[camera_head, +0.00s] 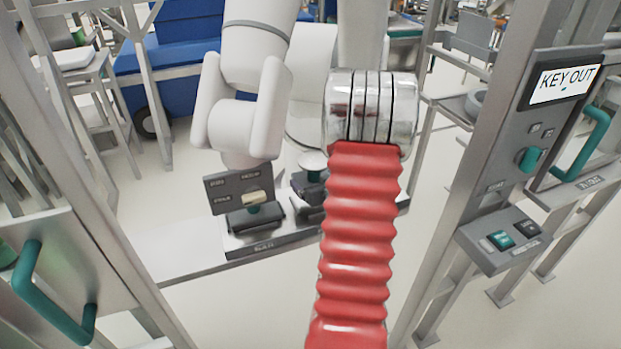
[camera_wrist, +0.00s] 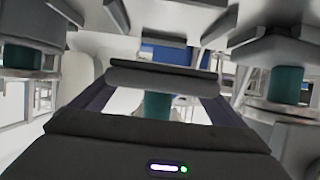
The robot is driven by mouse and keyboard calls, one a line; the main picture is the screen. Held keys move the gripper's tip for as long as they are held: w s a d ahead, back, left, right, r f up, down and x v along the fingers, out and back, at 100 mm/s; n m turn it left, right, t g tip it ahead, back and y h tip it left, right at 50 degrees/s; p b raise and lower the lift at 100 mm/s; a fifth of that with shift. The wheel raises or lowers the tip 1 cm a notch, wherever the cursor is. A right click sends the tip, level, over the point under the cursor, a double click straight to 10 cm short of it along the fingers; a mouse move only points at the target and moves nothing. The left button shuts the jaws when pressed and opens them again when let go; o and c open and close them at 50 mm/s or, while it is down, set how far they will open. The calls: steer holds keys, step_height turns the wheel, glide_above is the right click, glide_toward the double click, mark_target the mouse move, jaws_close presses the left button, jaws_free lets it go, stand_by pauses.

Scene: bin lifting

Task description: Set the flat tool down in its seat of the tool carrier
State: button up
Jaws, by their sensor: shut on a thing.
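My gripper (camera_wrist: 152,80) shows in the wrist view, with its dark body along the bottom edge. It is shut on the flat tool, whose teal stem (camera_wrist: 157,105) shows between the dark fingers. In the head view the tool carrier (camera_head: 275,238) is a low grey base with a label on its front edge. Dark blocks and a small labelled panel (camera_head: 225,193) stand on it. My white wrist is just above and behind that panel. My fingertips are hard to make out there. I cannot tell whether the tool touches its seat.
A thick red ribbed hose (camera_head: 358,230) with a chrome end hides the carrier's right part. A grey post with a KEY OUT display (camera_head: 568,84) stands at right. A teal handle (camera_head: 50,290) is at lower left. In the wrist view, teal cylinders (camera_wrist: 287,86) flank the gripper.

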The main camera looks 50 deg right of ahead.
stand_by(0.4)
steer(key=shift+f, duration=2.1)
